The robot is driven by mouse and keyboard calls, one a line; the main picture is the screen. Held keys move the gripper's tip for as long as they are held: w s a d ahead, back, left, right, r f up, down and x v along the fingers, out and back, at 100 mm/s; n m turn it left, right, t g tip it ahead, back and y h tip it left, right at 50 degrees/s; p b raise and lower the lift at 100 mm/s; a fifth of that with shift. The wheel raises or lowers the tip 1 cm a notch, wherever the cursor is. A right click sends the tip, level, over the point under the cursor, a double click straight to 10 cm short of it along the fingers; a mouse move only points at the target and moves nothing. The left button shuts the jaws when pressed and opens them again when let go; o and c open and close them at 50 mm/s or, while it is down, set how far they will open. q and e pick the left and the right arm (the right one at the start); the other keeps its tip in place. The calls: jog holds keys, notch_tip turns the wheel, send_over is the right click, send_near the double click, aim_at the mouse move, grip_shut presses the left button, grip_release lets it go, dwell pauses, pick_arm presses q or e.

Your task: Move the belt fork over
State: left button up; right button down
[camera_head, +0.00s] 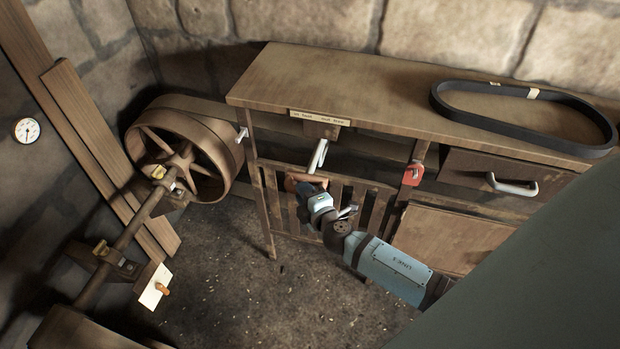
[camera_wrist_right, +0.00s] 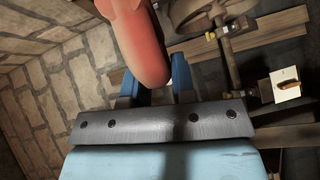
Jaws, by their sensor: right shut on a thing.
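The belt fork's lever (camera_head: 318,157), a pale metal rod, comes out from under the workbench's front edge below a small label plate (camera_head: 320,117); its lettering is too small to read surely. At its near end is an orange-brown handle (camera_head: 308,178). My right gripper (camera_head: 304,192) is shut on this handle. In the right wrist view the rounded reddish handle (camera_wrist_right: 139,45) stands large between the blue fingers of my right gripper (camera_wrist_right: 154,88). My left gripper is not in view.
A large spoked pulley (camera_head: 180,155) on a shaft stands at the left, with a flat belt (camera_head: 205,108) running behind the bench (camera_head: 330,80). A loose black belt (camera_head: 525,120) lies on the bench top. A red padlock-like tag (camera_head: 413,174) hangs right of the lever.

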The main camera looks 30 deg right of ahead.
jog(key=shift+s+a+f, duration=0.15)
jog(key=shift+s+a, duration=0.1)
jog(key=shift+a, duration=0.05)
jog(key=c, duration=0.9)
grip_release()
jog(key=shift+c, duration=0.2)
jog(key=shift+s, duration=0.15)
jog(key=s+a+r+b, duration=0.1)
jog(key=s+r+b, duration=0.1)
jog(key=s, duration=1.1)
jog(key=shift+s+b, duration=0.25)
jog(key=shift+b, duration=0.45)
